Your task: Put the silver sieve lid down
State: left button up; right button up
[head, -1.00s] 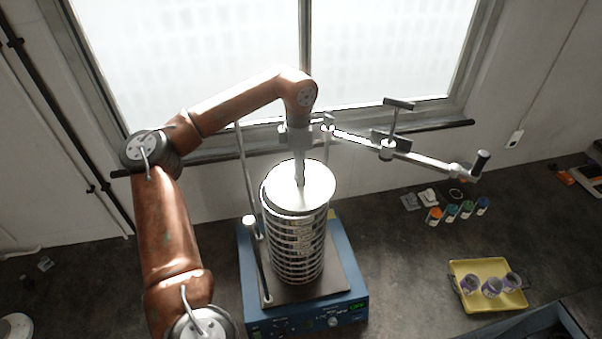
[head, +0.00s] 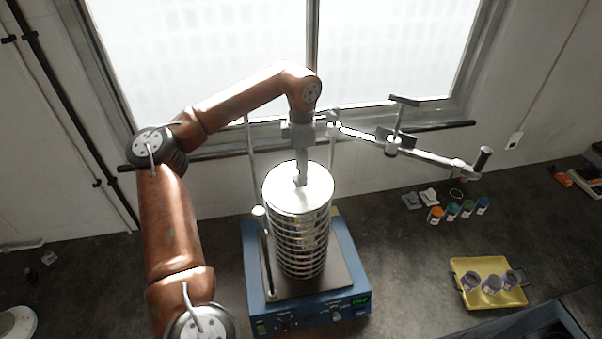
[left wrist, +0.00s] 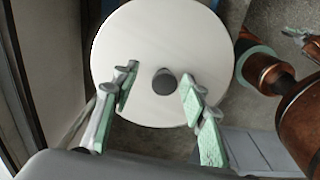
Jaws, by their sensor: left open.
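The silver sieve lid (head: 315,186) lies flat on top of the sieve stack (head: 298,240), which stands upright on the blue shaker (head: 330,308). In the left wrist view the lid (left wrist: 135,48) is a pale disc with a dark round knob (left wrist: 164,82) in its middle. My left gripper (head: 301,180) points down over the lid. In the left wrist view my left gripper (left wrist: 158,88) has its green-padded fingers apart on either side of the knob, with a gap on both sides. My right gripper does not show in the head view.
Shaker rods (head: 262,240) rise beside the stack, and a clamp arm (head: 420,157) is swung out to the right. A yellow tray (head: 475,265) with several cups stands at the right, with small coloured jars (head: 452,211) behind it. A window is behind.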

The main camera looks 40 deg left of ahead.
pick_arm(q)
notch_tip(320, 180, up, 6)
jog(key=shift+d+f+b, duration=0.1)
jog(key=shift+f+b, duration=0.15)
jog(key=shift+b, duration=0.15)
notch_tip(320, 180, up, 6)
jog(key=shift+s+f+p, duration=0.15)
jog(key=shift+f+p, duration=0.1)
jog(key=shift+p, duration=0.2)
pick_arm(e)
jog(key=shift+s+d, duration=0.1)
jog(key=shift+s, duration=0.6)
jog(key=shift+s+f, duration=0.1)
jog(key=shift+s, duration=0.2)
